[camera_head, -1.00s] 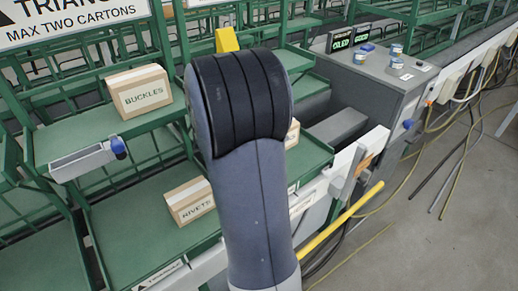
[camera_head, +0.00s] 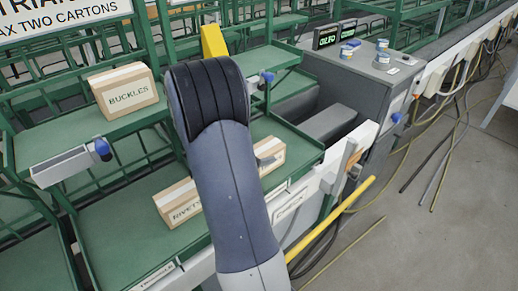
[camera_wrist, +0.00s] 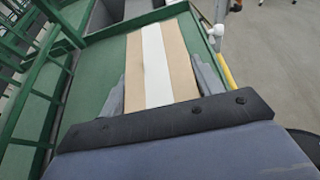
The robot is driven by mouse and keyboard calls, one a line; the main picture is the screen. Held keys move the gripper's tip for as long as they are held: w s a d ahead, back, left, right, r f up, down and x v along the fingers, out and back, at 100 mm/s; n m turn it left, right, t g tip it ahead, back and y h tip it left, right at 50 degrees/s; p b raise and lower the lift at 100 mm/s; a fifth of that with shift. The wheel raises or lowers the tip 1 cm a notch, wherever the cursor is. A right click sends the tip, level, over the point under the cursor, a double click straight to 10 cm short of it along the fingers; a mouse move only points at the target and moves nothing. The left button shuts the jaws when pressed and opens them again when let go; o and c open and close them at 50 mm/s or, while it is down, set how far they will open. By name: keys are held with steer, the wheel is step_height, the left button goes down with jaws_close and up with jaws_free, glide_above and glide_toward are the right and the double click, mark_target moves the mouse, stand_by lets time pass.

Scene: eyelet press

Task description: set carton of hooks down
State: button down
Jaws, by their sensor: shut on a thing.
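A tan carton with a white tape strip, taken as the carton of hooks (camera_wrist: 180,60), lies between my gripper's (camera_wrist: 163,86) two grey fingers in the wrist view. The gripper is shut on it. No label on it shows there. In the head view, the end of a carton (camera_head: 270,153) shows just right of my arm, over the right green shelf; it appears to be the held one. My arm hides the rest of it and the gripper. Whether its underside touches the shelf (camera_head: 306,152) I cannot tell.
The BUCKLES carton (camera_head: 125,94) sits on the upper left shelf. The RIVETS carton (camera_head: 178,204) sits on the lower shelf, partly behind my arm. A grey cabinet (camera_head: 368,90) with small tins stands to the right. A yellow bar (camera_head: 335,222) runs along the front.

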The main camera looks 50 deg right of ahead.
steer(key=shift+c, duration=1.8)
jaws_free()
steer(key=shift+f, duration=0.15)
steer(key=shift+a+r, duration=0.1)
steer(key=shift+r, duration=0.2)
steer(key=v, duration=1.1)
steer(key=shift+a+r, duration=0.15)
steer(key=shift+a, duration=0.2)
